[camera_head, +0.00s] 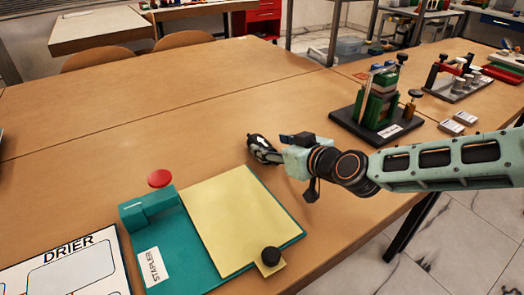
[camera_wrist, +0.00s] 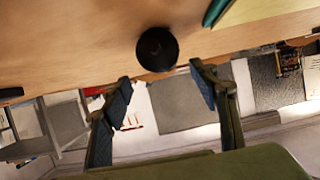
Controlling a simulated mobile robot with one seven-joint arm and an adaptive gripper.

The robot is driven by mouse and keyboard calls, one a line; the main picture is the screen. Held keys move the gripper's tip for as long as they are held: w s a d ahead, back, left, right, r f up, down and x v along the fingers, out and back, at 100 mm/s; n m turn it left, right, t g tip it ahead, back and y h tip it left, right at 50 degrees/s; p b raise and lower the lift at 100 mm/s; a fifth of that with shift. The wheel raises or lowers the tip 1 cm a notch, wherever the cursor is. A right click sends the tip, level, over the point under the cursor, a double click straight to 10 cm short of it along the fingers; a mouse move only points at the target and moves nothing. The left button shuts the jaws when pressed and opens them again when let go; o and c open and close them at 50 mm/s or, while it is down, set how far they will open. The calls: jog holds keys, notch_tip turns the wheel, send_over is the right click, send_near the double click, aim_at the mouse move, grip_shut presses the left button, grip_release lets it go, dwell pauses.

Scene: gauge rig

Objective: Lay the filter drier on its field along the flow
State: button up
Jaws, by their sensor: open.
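A dark, rounded piece with a white arrow-like mark, which looks like the filter drier (camera_head: 261,143), is on the table at the end of my arm. In the wrist view a black round-ended piece (camera_wrist: 157,48), probably the same drier seen end-on, is just beyond the fingertips. My gripper (camera_wrist: 163,88) is open, its two dark fingers apart with nothing gripped between them. In the head view my gripper (camera_head: 281,156) is low beside the drier; its fingers are hard to make out. The field is a rounded outline on the white DRIER board (camera_head: 110,242) at lower left, empty where visible.
A green-and-black fixture (camera_head: 376,108) stands at right.

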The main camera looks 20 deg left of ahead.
aim_at(264, 143)
jog(key=a+f+b, duration=0.1)
jog(key=w+a, duration=0.1)
jog(key=a, duration=0.1)
jog(key=shift+w+f+b, duration=0.2)
jog(key=shift+f+b, duration=0.15)
jog(key=shift+b, duration=0.05)
jog(key=shift+w+a+f, duration=0.15)
jog(key=shift+w+a, duration=0.2)
jog(key=shift+w, duration=0.1)
grip_shut()
